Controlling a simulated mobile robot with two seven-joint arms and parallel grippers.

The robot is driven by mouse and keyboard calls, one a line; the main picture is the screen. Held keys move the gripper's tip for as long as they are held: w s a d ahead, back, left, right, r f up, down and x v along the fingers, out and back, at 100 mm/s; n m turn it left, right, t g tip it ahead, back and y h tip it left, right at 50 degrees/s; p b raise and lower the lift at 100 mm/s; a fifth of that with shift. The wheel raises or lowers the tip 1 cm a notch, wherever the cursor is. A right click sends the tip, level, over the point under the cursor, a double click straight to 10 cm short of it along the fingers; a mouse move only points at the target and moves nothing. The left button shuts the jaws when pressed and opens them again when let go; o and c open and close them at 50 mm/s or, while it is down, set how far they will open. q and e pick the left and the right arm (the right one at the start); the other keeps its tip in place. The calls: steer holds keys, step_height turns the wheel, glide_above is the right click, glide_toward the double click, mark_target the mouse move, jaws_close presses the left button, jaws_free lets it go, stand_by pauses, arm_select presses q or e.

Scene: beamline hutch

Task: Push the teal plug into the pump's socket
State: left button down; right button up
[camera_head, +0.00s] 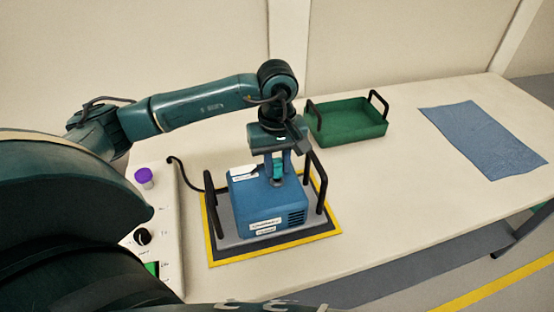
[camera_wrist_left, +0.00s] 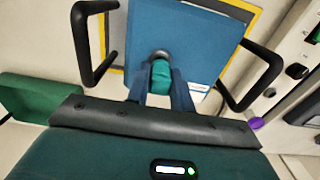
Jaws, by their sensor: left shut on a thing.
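The blue pump (camera_head: 262,205) stands on a grey base with black handles at both sides. The teal plug (camera_head: 277,168) is upright between the fingers of my left gripper (camera_head: 277,174), just over the top of the pump. My left gripper is shut on it. In the left wrist view the teal plug (camera_wrist_left: 161,76) sits between the two blue fingers, in line with the dark round socket (camera_wrist_left: 160,55) on the pump's top face (camera_wrist_left: 190,30). The plug's end is at or close to the socket; I cannot tell how deep it is. My right gripper is not in view.
A yellow-edged dark mat (camera_head: 325,228) lies under the pump. A green tray (camera_head: 348,122) with black handles stands behind to the right. A blue cloth (camera_head: 480,140) lies farther right. A panel with a purple knob (camera_head: 144,176) is at left, with a black cable (camera_head: 180,176) beside it.

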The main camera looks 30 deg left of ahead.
arm_select(q)
steer(key=shift+f+b, duration=0.55)
steer(key=shift+b, duration=0.05)
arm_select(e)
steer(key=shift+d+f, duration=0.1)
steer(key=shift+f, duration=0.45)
arm_select(q)
steer(key=c, duration=1.1)
jaws_free()
steer(key=shift+c, duration=0.2)
step_height(320, 180, up, 13)
steer(key=shift+b, duration=0.35)
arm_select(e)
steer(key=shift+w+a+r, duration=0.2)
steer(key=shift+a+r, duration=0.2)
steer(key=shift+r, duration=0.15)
arm_select(q)
steer(key=shift+r, duration=0.1)
